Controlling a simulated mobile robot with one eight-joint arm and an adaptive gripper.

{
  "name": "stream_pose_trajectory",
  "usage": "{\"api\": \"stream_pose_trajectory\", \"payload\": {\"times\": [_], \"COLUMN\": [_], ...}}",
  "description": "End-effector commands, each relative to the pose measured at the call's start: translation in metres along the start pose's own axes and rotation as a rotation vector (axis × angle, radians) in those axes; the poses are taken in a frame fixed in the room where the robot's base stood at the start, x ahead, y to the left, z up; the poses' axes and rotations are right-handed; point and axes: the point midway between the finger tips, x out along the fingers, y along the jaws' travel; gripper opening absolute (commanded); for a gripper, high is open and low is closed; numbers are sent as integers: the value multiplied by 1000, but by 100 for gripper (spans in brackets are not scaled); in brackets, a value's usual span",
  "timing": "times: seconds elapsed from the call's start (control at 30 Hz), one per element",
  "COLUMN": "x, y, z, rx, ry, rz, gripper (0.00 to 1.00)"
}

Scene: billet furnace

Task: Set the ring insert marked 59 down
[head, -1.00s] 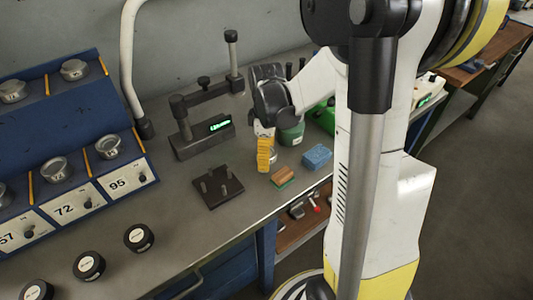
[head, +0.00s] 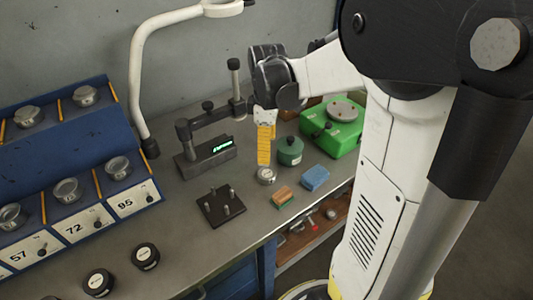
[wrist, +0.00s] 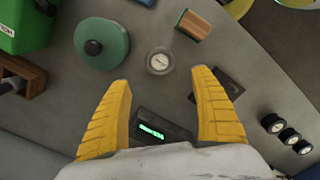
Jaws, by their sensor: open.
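A small round metal ring insert (head: 266,175) with a pale face lies flat on the grey bench, between the dark pin plate and the green round pot. It also shows in the wrist view (wrist: 160,61), just beyond and between my fingertips. Its marking is too small to read. My gripper (head: 264,160) points down above the insert, clear of it. In the wrist view my gripper's two yellow fingers (wrist: 168,85) are spread wide with nothing between them.
A dark pin plate (head: 220,206), a gauge with green display (head: 206,155), a green pot (head: 289,151), a brown-green block (head: 282,196), a blue sponge (head: 315,177) and a green device (head: 333,128) surround the spot. A blue rack (head: 90,150) holds inserts. Black round pieces (head: 145,256) lie in front.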

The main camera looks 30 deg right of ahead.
Motion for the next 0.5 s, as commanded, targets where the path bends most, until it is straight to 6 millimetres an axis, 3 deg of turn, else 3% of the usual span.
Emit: {"api": "stream_pose_trajectory", "payload": {"times": [0.17, 0.33, 0.5], "x": [-19, -50, -68], "y": [-17, -66, -120], "z": [-6, -18, -26], "rx": [61, 268, 513], "ry": [24, 136, 324], "rz": [44, 164, 251], "gripper": [74, 74, 74]}}
